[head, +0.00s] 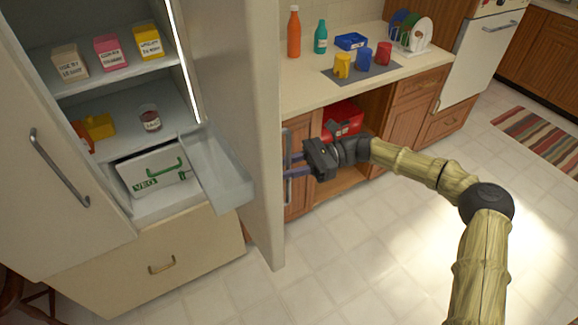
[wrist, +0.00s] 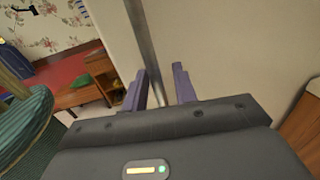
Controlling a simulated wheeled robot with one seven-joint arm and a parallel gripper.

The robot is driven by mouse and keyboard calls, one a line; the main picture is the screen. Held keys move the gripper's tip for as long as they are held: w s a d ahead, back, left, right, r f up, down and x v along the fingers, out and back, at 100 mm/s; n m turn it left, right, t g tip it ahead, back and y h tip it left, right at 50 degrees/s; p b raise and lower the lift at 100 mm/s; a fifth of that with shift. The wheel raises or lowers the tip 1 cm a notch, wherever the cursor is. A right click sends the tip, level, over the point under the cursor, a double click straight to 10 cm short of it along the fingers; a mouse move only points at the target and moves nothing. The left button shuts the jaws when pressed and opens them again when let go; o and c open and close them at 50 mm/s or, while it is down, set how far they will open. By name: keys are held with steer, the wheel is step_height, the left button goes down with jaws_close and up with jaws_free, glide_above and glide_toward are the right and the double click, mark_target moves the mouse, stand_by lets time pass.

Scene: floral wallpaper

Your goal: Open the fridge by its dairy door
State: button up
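The fridge's right door (head: 235,80) stands wide open, swung out to the right. Behind it the shelves hold labelled cartons (head: 108,52), a small dark jar (head: 150,120) and a yellow item. The left door (head: 40,190), with its long metal handle (head: 60,168), looks shut. My gripper (head: 292,165) is at the outer face of the open door. In the wrist view the door's vertical metal handle (wrist: 143,40) runs between my two purple fingers (wrist: 164,75). The fingers are apart, with a gap beside the bar; no grip shows.
A clear bin (head: 222,180) is on the open door's inner side. A white drawer box (head: 155,172) sits low in the fridge. The counter (head: 300,90) with bottles and cups, and a red box (head: 343,118) below, lie right of the door. The tiled floor (head: 330,265) is free.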

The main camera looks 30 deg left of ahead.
steer(key=b+v, duration=0.3)
steer(key=v, duration=1.4)
steer(key=shift+d, duration=0.2)
steer(key=shift+w, duration=0.15)
